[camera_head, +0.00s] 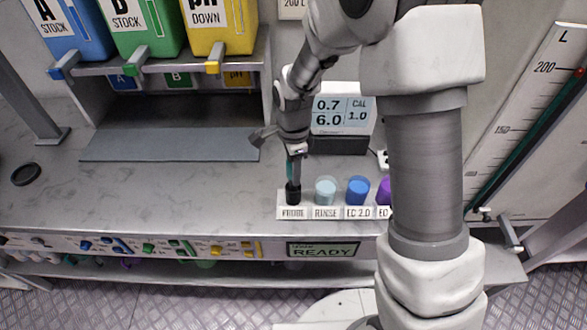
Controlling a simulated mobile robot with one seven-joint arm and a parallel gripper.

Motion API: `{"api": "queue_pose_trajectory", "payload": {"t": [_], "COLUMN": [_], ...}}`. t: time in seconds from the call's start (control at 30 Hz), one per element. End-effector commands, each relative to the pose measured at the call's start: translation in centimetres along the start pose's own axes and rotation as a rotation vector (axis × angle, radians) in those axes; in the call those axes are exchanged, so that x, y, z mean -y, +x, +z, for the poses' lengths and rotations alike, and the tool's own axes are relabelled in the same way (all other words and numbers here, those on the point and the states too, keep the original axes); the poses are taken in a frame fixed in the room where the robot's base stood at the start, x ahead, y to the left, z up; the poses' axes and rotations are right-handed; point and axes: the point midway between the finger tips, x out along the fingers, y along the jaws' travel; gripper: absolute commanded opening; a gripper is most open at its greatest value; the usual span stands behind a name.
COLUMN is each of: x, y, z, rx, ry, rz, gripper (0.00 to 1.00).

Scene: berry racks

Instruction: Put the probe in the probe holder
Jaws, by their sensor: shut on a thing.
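The probe (291,169) is a slim, upright stick, dark with a teal edge. My gripper (296,151) is shut on its upper end and points down. The probe holder (293,196) is a short black cup behind the "PROBE" label, at the left end of the white rack. The probe stands in line over the holder, and its lower end meets the holder's top. I cannot tell how deep it sits inside. The gripper fingers are small in this view and partly hidden by the wrist.
Beside the holder stand a pale rinse cup (326,190), a blue cup (358,189) and a purple cup (384,190), partly hidden by my arm. A meter display (341,112) stands behind. The grey counter (180,190) to the left is mostly clear.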

Motion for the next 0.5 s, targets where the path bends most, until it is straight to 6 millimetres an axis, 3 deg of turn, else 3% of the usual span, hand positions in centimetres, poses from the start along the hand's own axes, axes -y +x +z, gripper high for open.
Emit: {"api": "queue_pose_trajectory", "payload": {"t": [0.03,0.23,0.5], "x": [0.01,0.01,0.00], "y": [0.05,0.00,-0.03], "z": [0.00,0.01,0.01], "rx": [0.000,0.000,0.000], "ry": [0.000,0.000,0.000], "rz": [0.000,0.000,0.000], "gripper": [0.43,0.76,0.76]}}
